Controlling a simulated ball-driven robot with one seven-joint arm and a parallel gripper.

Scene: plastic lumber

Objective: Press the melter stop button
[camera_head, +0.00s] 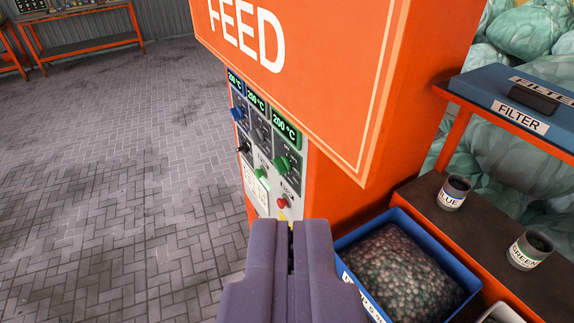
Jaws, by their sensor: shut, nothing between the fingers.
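The melter's control panel (261,150) is on the side of the orange machine and shows three temperature displays, knobs and buttons. A round red button (282,203) sits low on the panel at its right side. A lit green button (262,171) is above and left of it. The small labels beside them are too small to read. My gripper (291,224) is shut and empty, pointing forward at the bottom middle. Its tips appear just below the red button in the picture. I cannot tell whether they touch the panel, whose bottom part is hidden behind them.
An orange FEED hopper (330,120) overhangs the panel. A blue bin of pellets (445,230) is to the right, with BLUE (453,194) and GREEN (527,253) cups on a shelf under a blue FILTER box (515,90). The brick floor at left is clear.

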